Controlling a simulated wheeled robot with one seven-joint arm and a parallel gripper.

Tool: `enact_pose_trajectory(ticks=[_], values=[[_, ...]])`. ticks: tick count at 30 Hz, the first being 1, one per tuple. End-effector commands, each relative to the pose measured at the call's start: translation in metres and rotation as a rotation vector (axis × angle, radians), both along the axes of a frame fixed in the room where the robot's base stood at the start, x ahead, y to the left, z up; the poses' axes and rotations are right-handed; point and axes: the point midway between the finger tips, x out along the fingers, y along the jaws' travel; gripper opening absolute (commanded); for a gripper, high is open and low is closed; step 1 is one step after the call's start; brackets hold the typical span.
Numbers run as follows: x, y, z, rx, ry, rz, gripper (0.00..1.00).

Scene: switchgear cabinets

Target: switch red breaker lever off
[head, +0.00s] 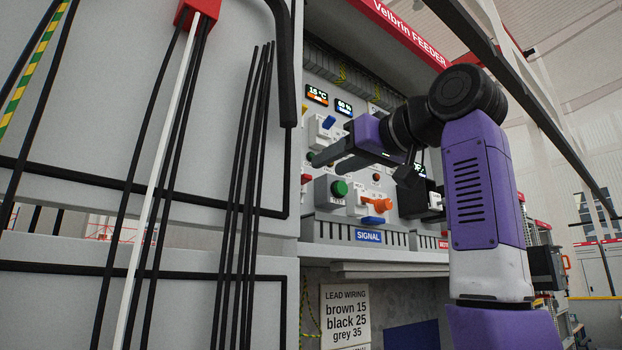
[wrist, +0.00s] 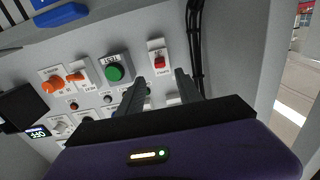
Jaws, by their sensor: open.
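The red breaker lever (wrist: 159,62) sits on a small white housing (wrist: 156,45) on the panel. In the wrist view it lies just beyond the gap between my fingertips. In the head view the red lever (head: 305,178) shows small at the left edge of the panel recess, left of the green button. My gripper (wrist: 160,77) is open and empty, with one dark finger on each side of the lever's line. It also shows in the head view (head: 326,164), in front of the panel. I cannot tell whether a finger touches the lever.
The green test button (wrist: 115,73) stands close beside the lever. An orange lever (wrist: 76,76) and orange knob (wrist: 52,84) are farther left. A side wall with black cables (wrist: 195,45) rises close on the right. A blue handle (head: 374,220) sits above the SIGNAL label (head: 368,236).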

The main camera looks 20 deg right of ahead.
Motion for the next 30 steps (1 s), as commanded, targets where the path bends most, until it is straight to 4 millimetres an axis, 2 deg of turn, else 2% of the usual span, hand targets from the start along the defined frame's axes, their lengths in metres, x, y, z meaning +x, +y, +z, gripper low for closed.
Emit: enact_pose_trajectory(ticks=[4,12,16,28,30], values=[[0.012,0.005,0.001,-0.003,0.006,0.002,0.42],[0.051,0.018,0.001,-0.002,0.004,0.001,0.42],[0.065,0.022,0.001,-0.003,0.003,0.001,0.42],[0.072,0.024,-0.001,-0.003,0.000,-0.001,0.42],[0.072,0.024,-0.001,-0.003,0.000,-0.001,0.28]])
